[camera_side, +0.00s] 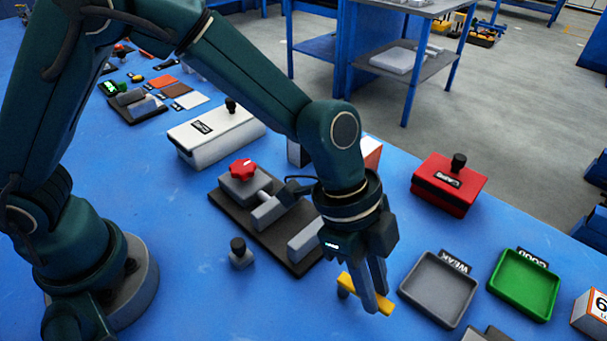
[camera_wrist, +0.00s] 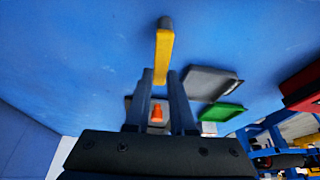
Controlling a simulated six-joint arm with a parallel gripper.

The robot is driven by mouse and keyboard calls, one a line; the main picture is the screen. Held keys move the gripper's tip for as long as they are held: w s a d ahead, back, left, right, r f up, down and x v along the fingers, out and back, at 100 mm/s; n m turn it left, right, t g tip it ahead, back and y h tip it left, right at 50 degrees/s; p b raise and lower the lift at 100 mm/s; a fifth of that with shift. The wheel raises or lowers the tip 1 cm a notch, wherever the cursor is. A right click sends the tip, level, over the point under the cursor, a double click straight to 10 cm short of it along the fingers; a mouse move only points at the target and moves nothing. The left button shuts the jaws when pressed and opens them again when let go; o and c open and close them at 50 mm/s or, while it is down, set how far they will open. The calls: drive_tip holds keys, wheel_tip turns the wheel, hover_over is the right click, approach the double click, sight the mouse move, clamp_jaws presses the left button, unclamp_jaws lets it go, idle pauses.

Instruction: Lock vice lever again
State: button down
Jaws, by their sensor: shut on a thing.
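The yellow lever (camera_side: 351,282) is a short bar with a grey rounded end, low over the blue table in front of the vice. My gripper (camera_side: 378,302) points down and its fingers are shut on the yellow lever. In the wrist view the lever (camera_wrist: 164,50) runs away from between my fingertips (camera_wrist: 160,78), its grey end farthest off. The vice (camera_side: 262,236) is a dark base plate with grey blocks and a red star knob (camera_side: 243,168). My wrist hides its right end, so I cannot tell how the lever joins it.
A grey WEAK tray (camera_side: 438,288) and a green GOOD tray (camera_side: 525,284) lie to the right. A red box (camera_side: 448,184) with a black knob stands behind them. A white box (camera_side: 214,133) is behind the vice. A small dark-topped piece (camera_side: 240,252) stands in front of it.

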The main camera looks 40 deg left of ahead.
drive_tip(key=n, duration=0.2)
drive_tip(key=w+n+t, duration=0.1)
drive_tip(key=n, duration=0.1)
drive_tip(key=shift+w+a+t, duration=0.15)
drive_tip(key=shift+a+t, duration=0.05)
drive_tip(key=shift+t, duration=0.1)
drive_tip(key=n, duration=0.1)
drive_tip(key=w+n+t+y, duration=0.1)
drive_tip(key=n, duration=0.1)
drive_tip(key=a+n, duration=0.1)
drive_tip(key=n, duration=0.1)
drive_tip(key=shift+w+t+y, duration=0.2)
drive_tip(key=shift+t+y, duration=0.1)
drive_tip(key=shift+y, duration=0.1)
drive_tip(key=n, duration=0.1)
drive_tip(key=a+n+y, duration=0.1)
drive_tip(key=n, duration=0.2)
drive_tip(key=shift+w+a+n+t+y, duration=0.15)
drive_tip(key=shift+w+n+t+y, duration=0.15)
drive_tip(key=shift+n+t, duration=0.1)
drive_tip(key=shift+a+n+y, duration=0.25)
drive_tip(key=shift+n+y, duration=0.05)
drive_tip(key=shift+n, duration=0.5)
drive_tip(key=shift+a+n+y, duration=0.25)
drive_tip(key=shift+n+y, duration=0.05)
drive_tip(key=shift+n, duration=0.5)
drive_tip(key=shift+a, duration=0.1)
drive_tip(key=c, duration=0.8)
unclamp_jaws()
drive_tip(key=shift+o, duration=0.2)
